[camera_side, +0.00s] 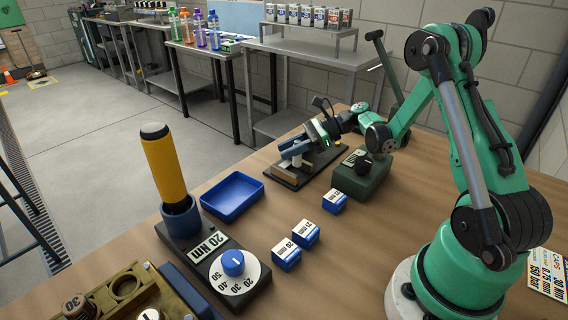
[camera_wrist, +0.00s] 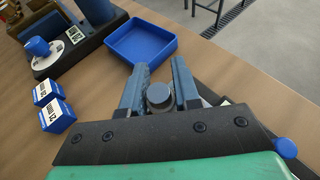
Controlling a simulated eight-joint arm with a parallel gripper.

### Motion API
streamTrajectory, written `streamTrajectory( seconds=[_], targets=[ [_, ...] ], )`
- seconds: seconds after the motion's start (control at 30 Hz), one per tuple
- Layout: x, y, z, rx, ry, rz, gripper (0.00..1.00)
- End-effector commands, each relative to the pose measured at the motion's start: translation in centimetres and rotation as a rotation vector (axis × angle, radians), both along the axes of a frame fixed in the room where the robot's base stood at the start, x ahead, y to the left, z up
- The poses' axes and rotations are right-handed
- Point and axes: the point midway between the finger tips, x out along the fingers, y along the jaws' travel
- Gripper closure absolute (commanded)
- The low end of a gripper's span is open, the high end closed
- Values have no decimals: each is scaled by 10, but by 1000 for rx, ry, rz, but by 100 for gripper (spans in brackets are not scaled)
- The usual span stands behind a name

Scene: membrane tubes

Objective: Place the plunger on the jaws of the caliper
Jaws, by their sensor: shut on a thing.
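My gripper (camera_side: 294,147) is low over a dark board (camera_side: 290,181) near the back of the table. In the wrist view its two blue-grey fingers (camera_wrist: 158,68) stand on either side of a grey round-topped cylinder (camera_wrist: 159,96), which looks like the plunger. They are shut on it. A pale, light-coloured part (camera_side: 296,161) shows under the fingers in the side view. I cannot tell whether it belongs to the plunger or the caliper. The caliper's jaws cannot be made out; the gripper hides much of the board.
A blue tray (camera_side: 232,196) lies left of the board. A dark green box with a knob (camera_side: 362,175) stands close to its right. Several small blue-and-white boxes (camera_side: 306,233) sit in front. A 20 Nm dial unit (camera_side: 235,284) with a yellow-handled tool (camera_side: 165,165) stands at front left.

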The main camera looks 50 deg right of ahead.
Motion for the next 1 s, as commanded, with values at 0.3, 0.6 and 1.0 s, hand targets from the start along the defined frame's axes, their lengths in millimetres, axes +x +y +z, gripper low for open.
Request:
streamTrajectory(
  seconds=[0.3, 0.6, 1.0],
  targets=[
    [0, 0, -29, 0, 0, 0, 100],
    [0, 0, -31, 0, 0, 0, 100],
    [0, 0, -31, 0, 0, 0, 42]
  ],
)
